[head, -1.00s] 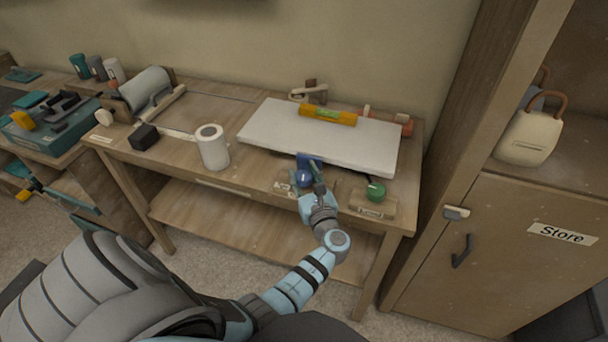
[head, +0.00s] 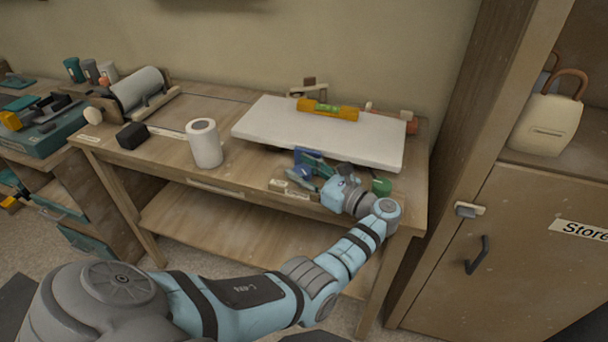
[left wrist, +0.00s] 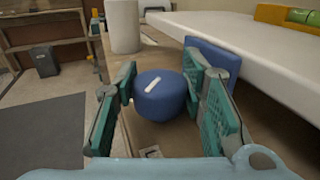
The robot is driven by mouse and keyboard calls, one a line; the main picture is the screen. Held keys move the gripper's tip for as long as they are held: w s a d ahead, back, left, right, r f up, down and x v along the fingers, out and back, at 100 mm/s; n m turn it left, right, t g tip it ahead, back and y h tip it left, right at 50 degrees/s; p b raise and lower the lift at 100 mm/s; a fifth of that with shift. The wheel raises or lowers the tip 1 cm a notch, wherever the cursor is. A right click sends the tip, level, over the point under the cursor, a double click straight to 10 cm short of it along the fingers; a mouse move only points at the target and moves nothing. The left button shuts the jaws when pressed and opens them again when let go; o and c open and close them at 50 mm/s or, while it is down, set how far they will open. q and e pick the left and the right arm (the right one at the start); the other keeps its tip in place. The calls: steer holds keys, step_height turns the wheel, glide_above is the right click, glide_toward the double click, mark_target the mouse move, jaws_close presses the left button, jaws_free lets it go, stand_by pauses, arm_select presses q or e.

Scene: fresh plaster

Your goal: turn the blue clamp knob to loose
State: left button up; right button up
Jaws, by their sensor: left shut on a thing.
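The blue clamp knob (left wrist: 160,95) is round, with a white mark across its top, and sits at the front edge of the workbench in the left wrist view. In the head view my left gripper (head: 308,175) reaches in from the right of the clamp and hides most of the knob. The blue clamp body (head: 309,157) stands behind it against the white slab (head: 300,128). My right gripper is in no view.
A green knob (head: 382,186) is close to my left wrist on the right. A white cylinder (head: 204,144) stands left of the clamp, with a black block (head: 132,136) farther left. A yellow level (head: 328,109) lies on the slab. A wooden cabinet (head: 500,240) rises at the right.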

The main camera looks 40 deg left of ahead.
mark_target(309, 174)
arm_select(q)
steer(key=o, duration=1)
steer(key=shift+a+r, duration=0.1)
steer(key=shift+o, duration=0.9)
steer(key=shift+s+a, duration=0.1)
steer(key=shift+d, duration=0.3)
steer(key=d, duration=0.7)
steer(key=shift+s+d, duration=0.15)
steer(key=shift+d, duration=0.2)
